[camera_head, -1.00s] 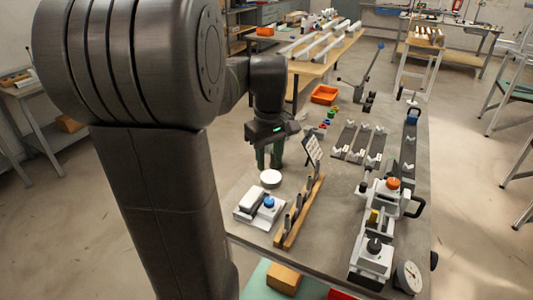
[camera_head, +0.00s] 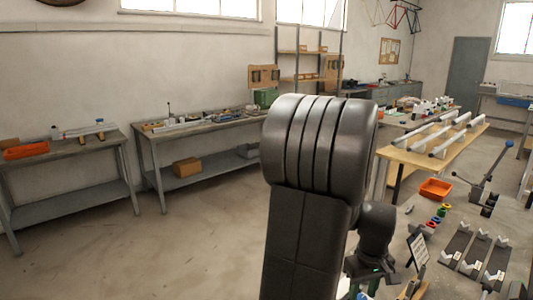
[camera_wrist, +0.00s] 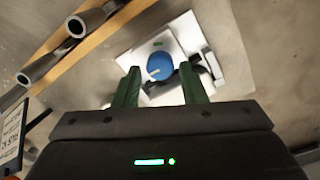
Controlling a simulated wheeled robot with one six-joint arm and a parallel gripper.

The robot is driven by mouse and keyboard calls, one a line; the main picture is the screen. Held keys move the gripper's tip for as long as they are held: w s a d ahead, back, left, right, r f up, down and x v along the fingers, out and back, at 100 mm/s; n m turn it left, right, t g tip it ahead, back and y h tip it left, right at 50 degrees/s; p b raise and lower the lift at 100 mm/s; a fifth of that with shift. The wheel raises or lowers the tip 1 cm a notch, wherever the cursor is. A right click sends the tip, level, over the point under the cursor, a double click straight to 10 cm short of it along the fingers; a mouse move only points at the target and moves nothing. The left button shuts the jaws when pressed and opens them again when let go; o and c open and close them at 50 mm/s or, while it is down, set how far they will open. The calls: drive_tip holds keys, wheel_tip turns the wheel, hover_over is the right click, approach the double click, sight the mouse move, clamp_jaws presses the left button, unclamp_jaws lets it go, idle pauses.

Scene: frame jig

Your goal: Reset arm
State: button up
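My arm (camera_head: 310,220) rises in the lower middle of the head view, bent over at its top joint. My gripper (camera_head: 364,289) hangs at the bottom edge of that view, beside a small printed sign (camera_head: 417,250). In the wrist view my gripper (camera_wrist: 161,88) has two green fingers set apart, with nothing held between them. Beyond the fingertips is a white device with a blue knob (camera_wrist: 158,66); it appears to lie below the gripper, not touching it.
Two metal tubes (camera_wrist: 92,19) on a wooden strip lie at upper left in the wrist view. The head view shows an orange bin (camera_head: 436,189), a lever tool (camera_head: 489,185) and V-block rails (camera_head: 478,252) at right. Side benches (camera_head: 200,135) stand along the wall; open floor lies left.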

drive_tip(key=shift+f, duration=0.8)
drive_tip(key=shift+r, duration=0.15)
